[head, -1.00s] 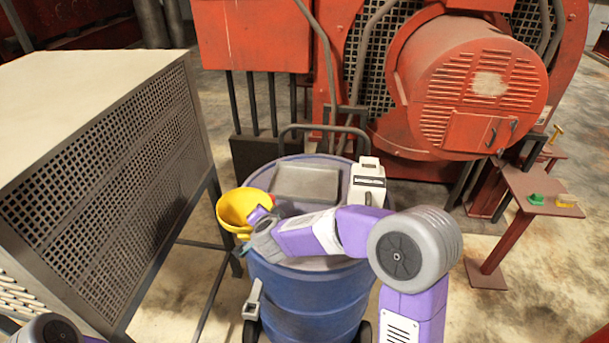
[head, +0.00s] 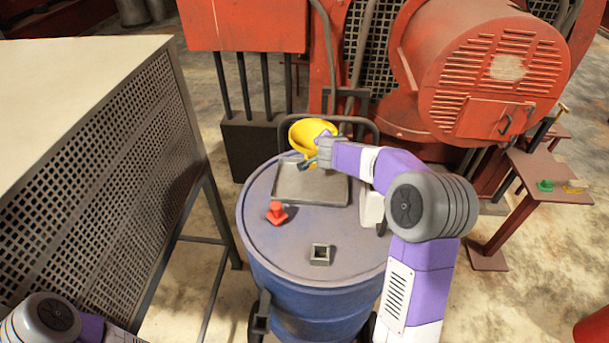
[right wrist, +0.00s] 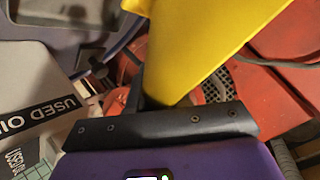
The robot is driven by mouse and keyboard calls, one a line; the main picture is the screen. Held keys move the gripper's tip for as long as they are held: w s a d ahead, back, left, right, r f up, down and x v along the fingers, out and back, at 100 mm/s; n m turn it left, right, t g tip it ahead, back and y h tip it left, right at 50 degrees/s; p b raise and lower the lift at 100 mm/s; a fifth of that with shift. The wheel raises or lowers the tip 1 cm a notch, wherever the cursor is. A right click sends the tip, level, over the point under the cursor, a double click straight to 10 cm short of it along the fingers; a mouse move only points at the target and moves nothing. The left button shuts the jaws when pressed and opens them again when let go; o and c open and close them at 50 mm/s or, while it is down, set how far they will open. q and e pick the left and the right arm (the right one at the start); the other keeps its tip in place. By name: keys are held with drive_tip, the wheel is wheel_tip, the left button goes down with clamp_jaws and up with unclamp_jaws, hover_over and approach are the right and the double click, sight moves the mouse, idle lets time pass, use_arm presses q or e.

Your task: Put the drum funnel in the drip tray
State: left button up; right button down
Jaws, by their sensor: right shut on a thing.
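The yellow drum funnel (head: 312,135) is held above the back part of the drip tray in the head view. It fills the upper middle of the right wrist view (right wrist: 205,40). My right gripper (head: 318,155) is shut on it; the fingertips are mostly hidden. The drip tray (head: 300,192) is a shallow grey rectangular pan on top of the blue drum; I see no object lying in it. My left arm shows only at the lower left edge of the head view, and its gripper is out of frame.
On the blue drum lid (head: 285,240) stand a small red piece (head: 276,212) and a small square grey holder (head: 320,254). A white container (head: 370,208) stands right of the tray, partly behind my arm. A mesh-sided bench (head: 110,180) is at left.

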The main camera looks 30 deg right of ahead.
use_arm(q)
drive_tip(key=f+b, duration=0.5)
drive_tip(key=shift+s, duration=0.35)
use_arm(e)
wheel_tip(320, 180, down, 10)
drive_tip(key=s+d, duration=0.1)
drive_tip(key=shift+s+d+r, duration=0.15)
drive_tip(key=shift+s+d, duration=0.15)
drive_tip(key=shift+s, duration=0.1)
use_arm(q)
drive_tip(key=shift+f+b, duration=0.1)
drive_tip(key=shift+b, duration=0.2)
use_arm(e)
drive_tip(key=shift+s, duration=0.1)
drive_tip(key=shift+f, duration=0.2)
drive_tip(key=c, duration=1.1)
unclamp_jaws()
